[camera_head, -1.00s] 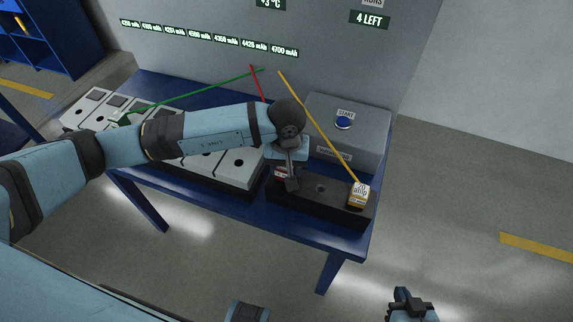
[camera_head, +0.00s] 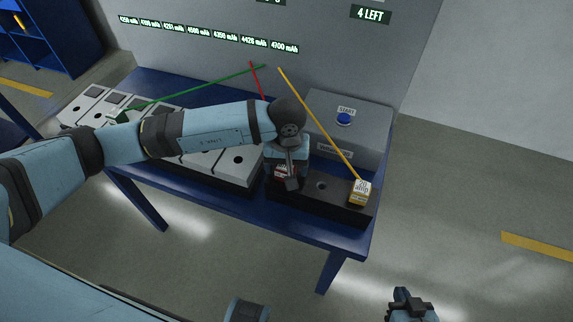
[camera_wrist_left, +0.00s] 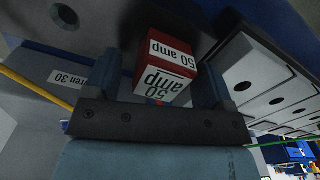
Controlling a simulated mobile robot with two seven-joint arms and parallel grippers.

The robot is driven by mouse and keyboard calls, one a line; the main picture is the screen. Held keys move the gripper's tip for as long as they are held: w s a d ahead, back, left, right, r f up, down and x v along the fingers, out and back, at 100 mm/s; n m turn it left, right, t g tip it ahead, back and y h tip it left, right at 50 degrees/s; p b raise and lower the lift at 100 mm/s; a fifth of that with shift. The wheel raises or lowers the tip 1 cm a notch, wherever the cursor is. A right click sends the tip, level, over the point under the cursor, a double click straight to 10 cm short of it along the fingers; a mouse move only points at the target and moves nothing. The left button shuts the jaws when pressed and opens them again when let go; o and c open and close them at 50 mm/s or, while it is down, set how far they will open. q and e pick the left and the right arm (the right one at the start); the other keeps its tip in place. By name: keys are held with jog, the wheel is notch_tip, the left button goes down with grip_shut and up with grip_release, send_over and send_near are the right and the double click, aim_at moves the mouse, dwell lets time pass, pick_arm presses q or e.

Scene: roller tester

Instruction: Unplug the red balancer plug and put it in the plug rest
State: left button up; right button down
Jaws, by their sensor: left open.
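The red plug (camera_wrist_left: 166,68), with white "50 amp" labels, sits at the left end of the dark plug rest block (camera_head: 337,203). In the head view the red plug (camera_head: 280,171) is mostly hidden by my left gripper (camera_head: 287,180). My left gripper is open right above it; in the left wrist view the plug lies between the two fingers (camera_wrist_left: 168,85), with no clear grip on it. A red cable (camera_head: 257,80) runs up from behind my arm. My right gripper (camera_head: 410,304) is at the bottom right, away from the table; its jaws are too small to judge.
A yellow plug (camera_head: 359,193) stands at the block's right end, beside an empty hole (camera_head: 321,186). A grey box with a blue start button (camera_head: 344,119) stands behind. Grey battery units (camera_head: 237,165) line the table's left. A green cable (camera_head: 190,92) crosses above them.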

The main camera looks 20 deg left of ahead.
pick_arm(q)
notch_tip(320, 180, up, 13)
jog(key=b, duration=0.1)
jog(key=shift+r, duration=0.2)
